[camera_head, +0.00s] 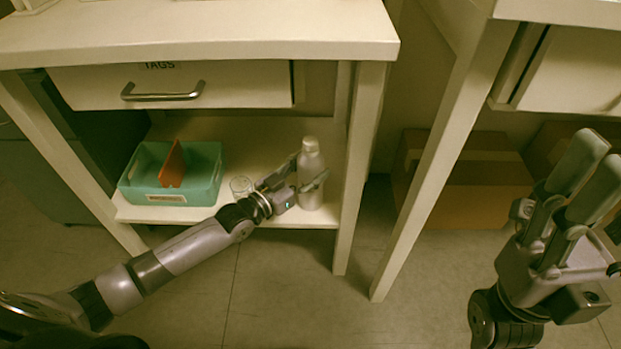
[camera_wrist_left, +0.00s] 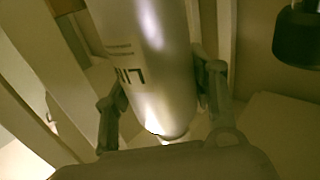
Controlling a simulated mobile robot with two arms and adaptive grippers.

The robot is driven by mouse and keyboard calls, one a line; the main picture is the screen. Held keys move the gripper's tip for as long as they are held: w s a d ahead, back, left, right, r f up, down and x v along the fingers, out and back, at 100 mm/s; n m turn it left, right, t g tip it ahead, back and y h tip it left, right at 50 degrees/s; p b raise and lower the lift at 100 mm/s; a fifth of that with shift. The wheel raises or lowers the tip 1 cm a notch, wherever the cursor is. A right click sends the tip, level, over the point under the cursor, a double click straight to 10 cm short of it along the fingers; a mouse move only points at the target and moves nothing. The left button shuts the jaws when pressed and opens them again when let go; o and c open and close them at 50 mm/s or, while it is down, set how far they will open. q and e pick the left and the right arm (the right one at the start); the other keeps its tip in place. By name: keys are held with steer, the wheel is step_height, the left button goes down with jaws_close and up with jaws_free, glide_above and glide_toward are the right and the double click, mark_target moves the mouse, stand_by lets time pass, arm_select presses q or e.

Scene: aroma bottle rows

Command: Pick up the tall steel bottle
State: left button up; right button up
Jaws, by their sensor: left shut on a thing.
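The tall steel bottle (camera_head: 311,163), silvery with a pale cap, is upright at the right end of the low shelf, beside the table leg. My left gripper (camera_head: 307,186) is shut on its body, with one finger on each side. In the left wrist view, the bottle (camera_wrist_left: 158,65), with dark lettering, lies between the fingers of the left gripper (camera_wrist_left: 163,100). I cannot tell whether its base touches the shelf. My right gripper (camera_head: 592,175) is raised and empty at the right, away from the bottle; its finger gap is unclear.
The tabletop (camera_head: 200,35) and drawer (camera_head: 215,85) are above. Cardboard boxes (camera_head: 470,200) lie under the right-hand table.

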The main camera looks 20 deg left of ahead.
arm_select(q)
jaws_close()
steer(key=shift+r, duration=0.2)
